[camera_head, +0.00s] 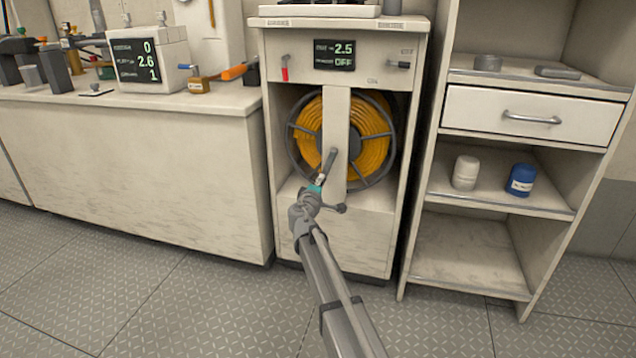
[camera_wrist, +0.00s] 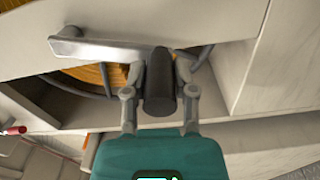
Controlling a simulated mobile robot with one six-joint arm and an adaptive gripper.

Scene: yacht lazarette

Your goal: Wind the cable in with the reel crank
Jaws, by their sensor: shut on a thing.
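The reel (camera_head: 302,131) stands upright in an open bay of the pale cabinet, behind a vertical post. Yellow-orange cable (camera_head: 372,138) is wound on it, and some also shows in the wrist view (camera_wrist: 90,75). My gripper (camera_head: 320,182) is in front of the post, low on the reel. In the wrist view my gripper (camera_wrist: 160,82) is shut with its two fingers on either side of the dark crank handle (camera_wrist: 159,95). The grey crank arm (camera_wrist: 100,47) runs left from the handle to a round hub. My arm and gripper hide part of the crank in the head view.
The cabinet display (camera_head: 334,55) reads 2.5, with a small second line below. A red-handled lever (camera_head: 285,68) and a dark lever (camera_head: 398,65) flank it. A workbench (camera_head: 130,180) stands left and shelves (camera_head: 470,258) right. The floor in front is clear.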

